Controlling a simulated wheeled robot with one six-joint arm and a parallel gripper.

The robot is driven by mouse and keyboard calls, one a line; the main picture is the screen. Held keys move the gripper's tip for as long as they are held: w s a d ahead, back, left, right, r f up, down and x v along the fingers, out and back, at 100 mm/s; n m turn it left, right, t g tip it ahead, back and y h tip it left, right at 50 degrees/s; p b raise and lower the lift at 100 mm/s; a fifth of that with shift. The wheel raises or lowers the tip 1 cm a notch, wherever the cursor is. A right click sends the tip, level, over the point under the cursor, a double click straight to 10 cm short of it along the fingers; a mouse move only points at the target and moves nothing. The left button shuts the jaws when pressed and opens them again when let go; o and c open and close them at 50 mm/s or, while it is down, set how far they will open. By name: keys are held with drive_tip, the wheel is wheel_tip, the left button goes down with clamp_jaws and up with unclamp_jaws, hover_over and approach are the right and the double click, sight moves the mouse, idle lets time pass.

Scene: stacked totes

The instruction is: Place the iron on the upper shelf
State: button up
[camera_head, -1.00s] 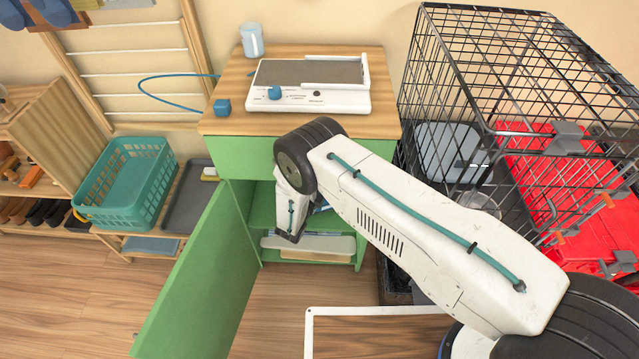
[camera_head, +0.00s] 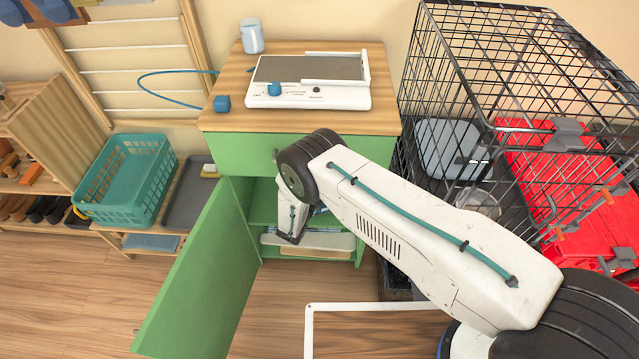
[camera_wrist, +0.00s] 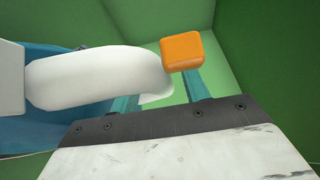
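The green cabinet (camera_head: 350,150) stands with its door (camera_head: 200,275) swung open to the left. A green shelf (camera_head: 264,214) shows inside, above a lower level. The iron appears to be the white curved body (camera_wrist: 95,78) with blue parts (camera_wrist: 50,125) at the left of the wrist view; a bit of blue shows behind my arm in the head view. My gripper's teal fingers (camera_wrist: 160,98) reach up against the white part, and one ends in an orange tip (camera_wrist: 182,50). The white part covers the other fingertip, so its grip is unclear.
A white flat item (camera_head: 308,241) lies low in the cabinet. A black wire cage (camera_head: 455,95) is close on the right. A teal basket (camera_head: 128,180) stands left.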

drive_tip(key=shift+r, duration=0.1)
drive_tip(key=shift+s+a, duration=0.2)
drive_tip(key=shift+s, duration=0.05)
drive_tip(key=v, duration=1.1)
drive_tip(key=shift+s, duration=0.2)
drive_tip(key=shift+a+r, duration=0.1)
drive_tip(key=shift+a, duration=0.05)
